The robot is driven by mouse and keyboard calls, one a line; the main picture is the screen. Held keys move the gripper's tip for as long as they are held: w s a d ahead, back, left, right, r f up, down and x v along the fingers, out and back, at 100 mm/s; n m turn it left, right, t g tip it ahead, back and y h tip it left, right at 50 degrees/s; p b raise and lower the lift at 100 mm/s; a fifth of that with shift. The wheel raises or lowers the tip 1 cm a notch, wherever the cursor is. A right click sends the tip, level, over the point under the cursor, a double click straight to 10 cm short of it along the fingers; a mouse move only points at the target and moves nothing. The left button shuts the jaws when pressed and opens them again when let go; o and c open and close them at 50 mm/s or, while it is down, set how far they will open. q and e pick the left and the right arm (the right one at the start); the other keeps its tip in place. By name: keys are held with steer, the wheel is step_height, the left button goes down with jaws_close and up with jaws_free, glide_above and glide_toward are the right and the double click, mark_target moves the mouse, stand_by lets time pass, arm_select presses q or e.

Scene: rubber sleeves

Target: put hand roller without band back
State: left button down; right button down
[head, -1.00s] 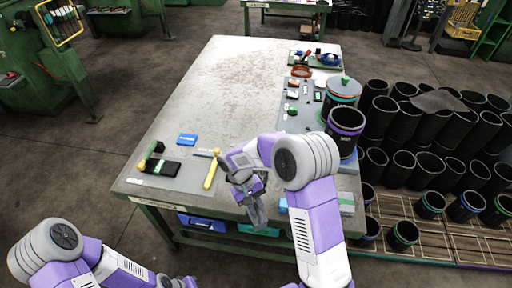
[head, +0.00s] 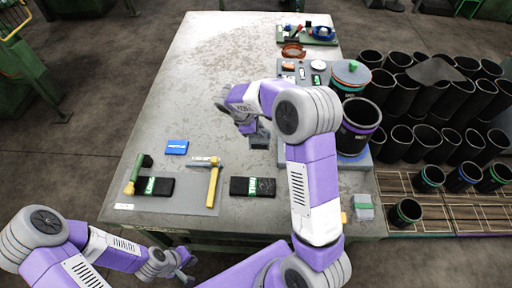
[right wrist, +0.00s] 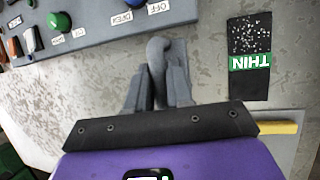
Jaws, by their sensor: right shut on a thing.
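My right gripper (right wrist: 160,95) is shut on a grey, hook-shaped tool (right wrist: 158,50); I cannot tell whether it is the bandless hand roller. In the head view this gripper (head: 250,130) is above the middle of the table, and the held tool is mostly hidden by it. A yellow-handled tool with a grey head (head: 213,185) lies on the grey mat (head: 190,205). A second tool with a yellow handle and green head (head: 135,175) lies at the mat's left. My left gripper (head: 183,268) is low, off the table's front edge; its jaw state is unclear.
A control panel (right wrist: 95,30) stands right, beside black sleeves (head: 360,115). The table's far left is clear.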

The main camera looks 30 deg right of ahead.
mark_target(259, 144)
step_height(259, 144, down, 3)
steer(key=shift+s+f, duration=0.15)
steer(key=shift+f, duration=0.05)
steer(key=shift+f+b, duration=0.5)
steer(key=shift+f, duration=1.8)
steer(key=c, duration=1)
jaws_free()
steer(key=shift+f, duration=0.15)
steer(key=shift+r, duration=0.25)
steer(key=p+v, duration=0.1)
steer(key=v, duration=1.1)
steer(key=shift+p, duration=0.3)
